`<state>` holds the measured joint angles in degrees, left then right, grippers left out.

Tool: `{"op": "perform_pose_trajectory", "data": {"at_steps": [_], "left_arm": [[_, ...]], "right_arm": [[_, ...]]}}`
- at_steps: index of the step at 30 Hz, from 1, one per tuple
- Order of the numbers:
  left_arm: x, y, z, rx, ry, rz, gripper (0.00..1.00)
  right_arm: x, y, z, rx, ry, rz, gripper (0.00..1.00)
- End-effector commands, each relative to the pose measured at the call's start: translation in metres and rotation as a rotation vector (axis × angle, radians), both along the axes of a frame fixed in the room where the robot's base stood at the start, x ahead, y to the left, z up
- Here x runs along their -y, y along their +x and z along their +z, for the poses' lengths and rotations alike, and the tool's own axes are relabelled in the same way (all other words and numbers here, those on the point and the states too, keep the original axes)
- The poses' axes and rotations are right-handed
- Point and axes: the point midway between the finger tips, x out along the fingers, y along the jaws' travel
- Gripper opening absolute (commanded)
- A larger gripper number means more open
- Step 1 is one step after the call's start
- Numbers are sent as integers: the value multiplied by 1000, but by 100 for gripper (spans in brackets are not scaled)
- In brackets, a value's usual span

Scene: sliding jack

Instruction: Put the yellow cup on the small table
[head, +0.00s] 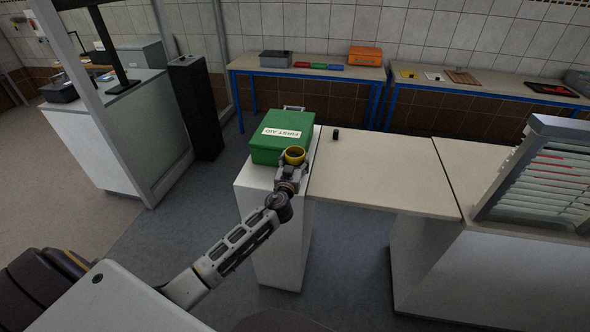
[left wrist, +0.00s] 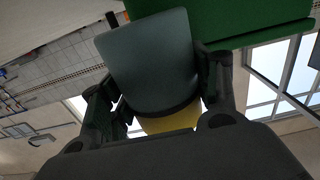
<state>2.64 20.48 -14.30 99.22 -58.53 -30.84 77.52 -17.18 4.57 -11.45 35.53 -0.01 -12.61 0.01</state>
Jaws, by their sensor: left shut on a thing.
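The yellow cup (head: 294,155) shows its round rim and dark inside in the head view, at the front right corner of a green first aid box. My left gripper (head: 289,172) is shut on the cup. In the left wrist view the fingers (left wrist: 160,100) stand on both sides of a dark grey tapered body with a yellow part (left wrist: 170,123) below it. A small white stand (head: 257,200) is under the first aid box and the gripper. I cannot tell whether the cup touches the stand or the box. My right gripper is not in view.
The green first aid box (head: 275,150) fills much of the stand's top. A light counter flap (head: 385,175) adjoins on the right, mostly bare, with a small black object (head: 336,134). A slatted rack (head: 540,175) stands far right. Blue-legged tables (head: 310,72) line the back wall.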

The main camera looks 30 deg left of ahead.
Motion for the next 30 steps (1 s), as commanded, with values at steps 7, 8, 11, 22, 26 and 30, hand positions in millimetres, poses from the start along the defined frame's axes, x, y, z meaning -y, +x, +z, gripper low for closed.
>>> {"op": "perform_pose_trajectory", "data": {"at_steps": [7, 8, 11, 22, 26, 30], "left_arm": [[0, 0, -2, 1, 0, 0, 26], [0, 0, -3, 1, 1, 0, 26], [0, 0, -11, 0, 1, -1, 26], [0, 0, -37, 1, 0, -1, 26], [0, 0, -37, 1, 0, -1, 26], [0, 0, -37, 1, 0, -1, 26]], "right_arm": [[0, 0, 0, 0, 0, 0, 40], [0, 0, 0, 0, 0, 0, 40], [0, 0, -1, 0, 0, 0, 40], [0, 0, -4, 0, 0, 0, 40], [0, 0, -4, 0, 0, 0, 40], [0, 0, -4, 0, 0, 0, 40]]}}
